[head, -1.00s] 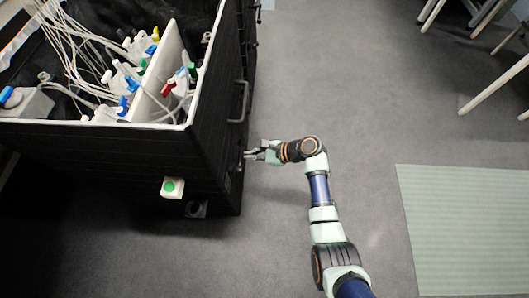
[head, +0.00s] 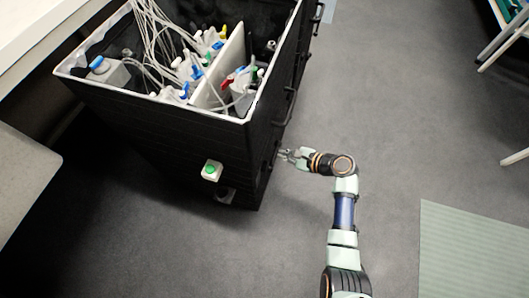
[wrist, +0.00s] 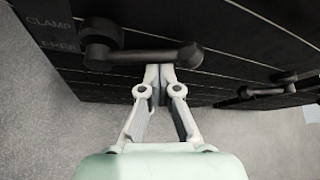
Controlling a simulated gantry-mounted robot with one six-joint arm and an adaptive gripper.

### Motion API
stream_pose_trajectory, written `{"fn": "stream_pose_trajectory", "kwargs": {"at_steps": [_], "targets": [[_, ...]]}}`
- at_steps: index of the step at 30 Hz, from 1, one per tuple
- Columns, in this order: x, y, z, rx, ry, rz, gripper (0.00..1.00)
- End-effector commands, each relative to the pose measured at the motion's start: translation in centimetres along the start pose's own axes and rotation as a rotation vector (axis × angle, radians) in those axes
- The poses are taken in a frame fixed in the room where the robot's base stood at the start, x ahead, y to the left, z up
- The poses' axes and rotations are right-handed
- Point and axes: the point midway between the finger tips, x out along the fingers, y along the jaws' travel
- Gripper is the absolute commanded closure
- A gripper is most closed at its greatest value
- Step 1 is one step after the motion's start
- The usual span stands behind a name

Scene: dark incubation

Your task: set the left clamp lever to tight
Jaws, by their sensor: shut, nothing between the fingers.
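A dark clamp lever (wrist: 145,56) sits on the black side wall of the box in the wrist view. Its round hub (wrist: 100,38) is at the left, beside the partly readable lettering "CLAMP", and its arm points right, roughly level in the picture. My gripper (wrist: 160,70) is shut and empty. Its fingertips are just below the middle of the lever's arm in the picture; I cannot tell whether they touch it. In the head view my gripper (head: 286,154) is close beside the right wall of the box, where the lever is too small to make out.
The black box (head: 170,125) holds bottles and tubing. A green button (head: 211,170) is on its front. Another dark lever (wrist: 268,90) is farther right on the same wall. Grey floor (head: 380,100) right of the box is clear, and white furniture legs (head: 505,45) stand top right.

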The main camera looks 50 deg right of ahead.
Motion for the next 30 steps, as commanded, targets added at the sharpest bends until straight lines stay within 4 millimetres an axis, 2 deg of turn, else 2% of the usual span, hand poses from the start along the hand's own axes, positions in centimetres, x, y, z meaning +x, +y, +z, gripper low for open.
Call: {"fn": "stream_pose_trajectory", "kwargs": {"at_steps": [2, 17, 20, 24, 26, 30], "targets": [[-0.6, -0.4, 0.7, -0.002, 0.001, -0.005, 1.00], [-0.2, -0.1, 0.2, -0.004, -0.001, -0.003, 1.00], [0.4, 0.2, -0.8, -0.004, -0.002, -0.001, 1.00], [2.0, 0.7, -3.8, -0.008, -0.004, 0.003, 1.00], [-0.9, -0.1, -2.3, -0.006, -0.003, -0.001, 1.00], [-4.6, 0.2, -2.3, -0.005, -0.003, -0.001, 1.00]]}}
